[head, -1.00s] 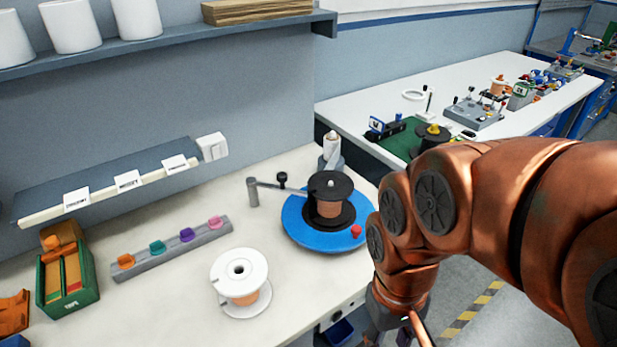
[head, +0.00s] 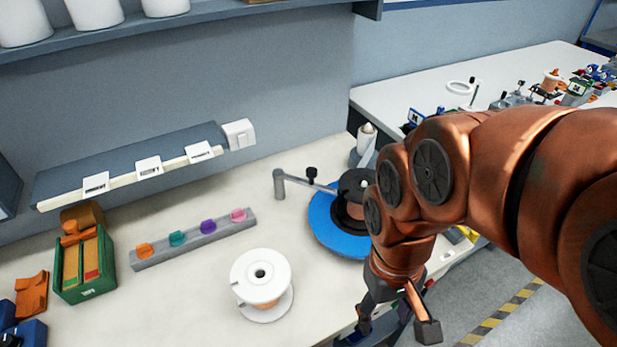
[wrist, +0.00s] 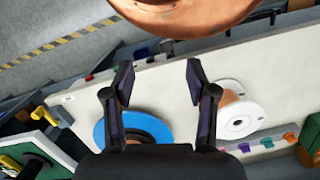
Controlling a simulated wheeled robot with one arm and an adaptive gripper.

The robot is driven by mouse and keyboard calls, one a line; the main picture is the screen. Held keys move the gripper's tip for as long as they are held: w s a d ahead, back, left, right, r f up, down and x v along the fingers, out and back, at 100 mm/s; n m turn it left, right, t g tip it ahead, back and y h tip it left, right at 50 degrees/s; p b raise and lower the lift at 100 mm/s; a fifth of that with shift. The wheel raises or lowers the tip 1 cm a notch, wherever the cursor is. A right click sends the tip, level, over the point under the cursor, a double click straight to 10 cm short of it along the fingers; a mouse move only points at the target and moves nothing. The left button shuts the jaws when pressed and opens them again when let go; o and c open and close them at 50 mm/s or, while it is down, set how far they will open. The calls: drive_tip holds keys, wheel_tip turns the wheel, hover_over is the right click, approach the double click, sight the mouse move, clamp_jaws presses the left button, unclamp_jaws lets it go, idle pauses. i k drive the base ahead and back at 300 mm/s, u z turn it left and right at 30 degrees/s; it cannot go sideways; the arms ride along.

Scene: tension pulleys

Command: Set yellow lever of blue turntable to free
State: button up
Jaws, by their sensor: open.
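The blue turntable (head: 334,233) lies on the white workbench, with a dark-topped spool (head: 355,187) standing on it. My arm hides its right part. In the wrist view the turntable (wrist: 103,133) shows behind the left finger, partly hidden by my gripper. I cannot make out a yellow lever on it. A yellow part (head: 467,233) at the bench's right edge, also in the wrist view (wrist: 60,116), may be a lever; I cannot tell. My gripper (head: 397,322) is open and empty, in front of the bench edge; its spread fingers (wrist: 158,82) show in the wrist view.
A white spool (head: 262,282) stands left of my gripper. A grey metal arm (head: 300,182) reaches over the turntable. A rail with coloured knobs (head: 195,240) and a green box (head: 86,268) are further left. Floor is open at the right.

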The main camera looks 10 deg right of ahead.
sight(472, 235)
drive_tip(key=u, duration=0.05)
drive_tip(key=k, duration=0.5)
drive_tip(key=z, duration=1.45)
drive_tip(key=i, duration=0.55)
drive_tip(key=u, duration=1.7)
drive_tip(key=k, duration=0.6)
drive_tip(key=z, duration=0.25)
